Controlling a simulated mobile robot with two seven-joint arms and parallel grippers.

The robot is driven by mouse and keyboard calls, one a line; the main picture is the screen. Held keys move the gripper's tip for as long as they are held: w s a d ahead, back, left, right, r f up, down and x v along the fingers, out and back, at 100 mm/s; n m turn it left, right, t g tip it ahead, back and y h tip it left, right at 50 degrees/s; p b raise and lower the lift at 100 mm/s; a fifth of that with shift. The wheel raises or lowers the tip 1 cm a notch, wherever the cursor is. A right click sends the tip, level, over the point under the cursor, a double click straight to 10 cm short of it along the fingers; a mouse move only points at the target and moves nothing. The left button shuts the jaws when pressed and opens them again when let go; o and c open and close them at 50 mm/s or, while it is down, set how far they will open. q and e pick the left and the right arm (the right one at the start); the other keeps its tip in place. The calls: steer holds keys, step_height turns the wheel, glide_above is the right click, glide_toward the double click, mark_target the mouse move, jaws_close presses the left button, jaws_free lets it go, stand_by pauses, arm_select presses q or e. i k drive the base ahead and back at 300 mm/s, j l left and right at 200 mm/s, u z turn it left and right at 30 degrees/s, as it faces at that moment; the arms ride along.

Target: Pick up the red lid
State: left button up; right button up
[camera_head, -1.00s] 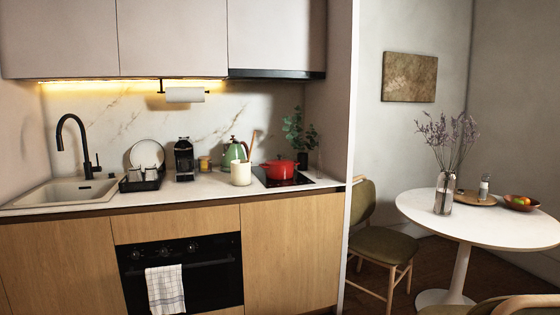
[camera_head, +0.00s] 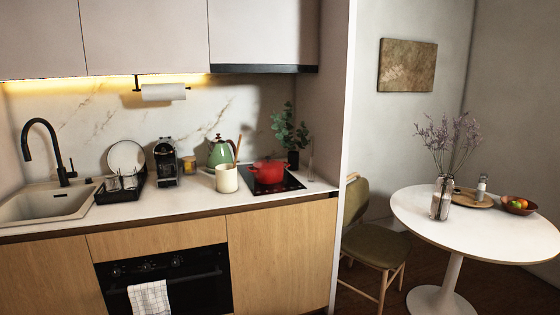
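A red pot (camera_head: 268,172) stands on the black cooktop (camera_head: 292,184) at the right end of the kitchen counter. Its red lid (camera_head: 268,163) appears to sit on top of it, with a small knob. The pot is small in the view, so the edge between lid and pot is hard to make out. Neither of my grippers shows in the head view.
A cream utensil crock (camera_head: 227,178) stands just left of the pot, with a green kettle (camera_head: 221,152) behind it. A plant (camera_head: 291,135) stands behind the pot. A coffee machine (camera_head: 166,162) and dish rack (camera_head: 121,188) are further left. The counter front is clear.

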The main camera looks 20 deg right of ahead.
mark_target(268, 163)
steer(key=i+l+z, duration=0.1)
steer(key=i, duration=0.4)
steer(key=i+l+z, duration=0.15)
steer(key=i+l, duration=0.15)
steer(key=i, duration=0.2)
steer(key=i+l+z, duration=0.1)
steer(key=i, duration=0.4)
